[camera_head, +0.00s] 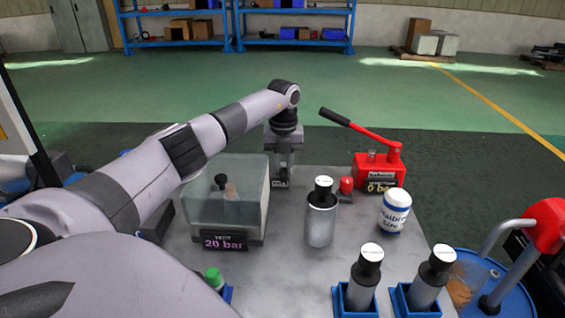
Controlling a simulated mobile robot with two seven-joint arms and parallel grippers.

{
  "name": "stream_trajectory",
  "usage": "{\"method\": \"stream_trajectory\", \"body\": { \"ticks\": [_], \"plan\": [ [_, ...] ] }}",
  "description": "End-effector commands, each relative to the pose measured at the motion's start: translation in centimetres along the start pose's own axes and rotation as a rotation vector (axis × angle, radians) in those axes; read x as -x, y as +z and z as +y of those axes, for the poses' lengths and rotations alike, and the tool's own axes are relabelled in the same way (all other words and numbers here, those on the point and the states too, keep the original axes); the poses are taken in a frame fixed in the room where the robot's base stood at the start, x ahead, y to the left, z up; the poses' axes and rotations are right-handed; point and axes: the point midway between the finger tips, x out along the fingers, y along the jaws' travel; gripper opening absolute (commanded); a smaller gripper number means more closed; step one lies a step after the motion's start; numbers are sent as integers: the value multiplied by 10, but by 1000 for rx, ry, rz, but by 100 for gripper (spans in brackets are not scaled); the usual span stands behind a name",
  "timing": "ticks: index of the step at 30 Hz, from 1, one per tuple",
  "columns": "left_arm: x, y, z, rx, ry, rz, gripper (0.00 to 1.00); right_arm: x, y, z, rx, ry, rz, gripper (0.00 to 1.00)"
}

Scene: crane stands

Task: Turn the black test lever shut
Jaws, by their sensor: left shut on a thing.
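My left arm reaches in from the left, and my left gripper (281,180) points down at the back of the grey table, just right of the clear test tank (253,205). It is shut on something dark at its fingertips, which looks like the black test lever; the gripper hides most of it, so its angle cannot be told. The tank's display (223,240) reads 20 bar. The red hand pump (378,171), with a raised black-gripped handle, stands at the back right, and its display (379,187) reads 0 bar. My right gripper is out of view.
A silver cylinder (320,222) with a black top and a white-blue jar (394,212) stand mid-table. Two more cylinders (361,292) (427,290) stand in blue holders at the front right. A green-capped item (214,278) is front left. A blue drum (500,304) stands right.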

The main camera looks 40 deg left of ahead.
Motion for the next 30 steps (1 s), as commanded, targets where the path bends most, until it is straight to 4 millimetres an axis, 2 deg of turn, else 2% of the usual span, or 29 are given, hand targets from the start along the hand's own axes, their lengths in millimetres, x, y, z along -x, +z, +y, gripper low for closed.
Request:
{"method": "stream_trajectory", "body": {
  "ticks": [17, 24, 30],
  "plan": [
    [4, 4, -16, 499, -3, -1, 0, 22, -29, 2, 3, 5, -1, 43],
    [2, 9, -21, 728, -4, -2, 0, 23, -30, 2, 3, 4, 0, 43],
    [0, 13, -25, 913, -4, -3, 0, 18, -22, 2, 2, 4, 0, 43]
  ]
}}
